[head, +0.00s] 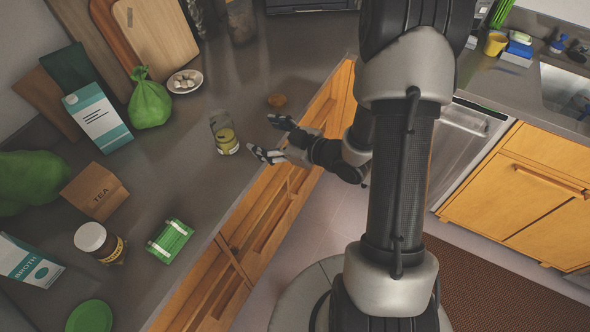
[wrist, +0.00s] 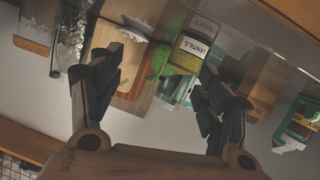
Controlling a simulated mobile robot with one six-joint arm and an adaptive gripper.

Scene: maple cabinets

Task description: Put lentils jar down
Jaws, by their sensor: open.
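The lentils jar (head: 226,137) is clear glass with a pale label and stands upright on the grey counter (head: 190,185), a little in from the front edge. In the wrist view the jar (wrist: 188,50) shows its LENTILS label, beyond the fingers and nearer the right one. My gripper (head: 264,137) is open and empty just right of the jar, its fingers pointing toward it with a small gap. In the wrist view the open fingers (wrist: 157,82) are wide apart with nothing gripped between them.
A plate of eggs (head: 185,81), a green bag (head: 149,100) and a carton (head: 98,118) stand farther back. Counter around the lentils jar is clear.

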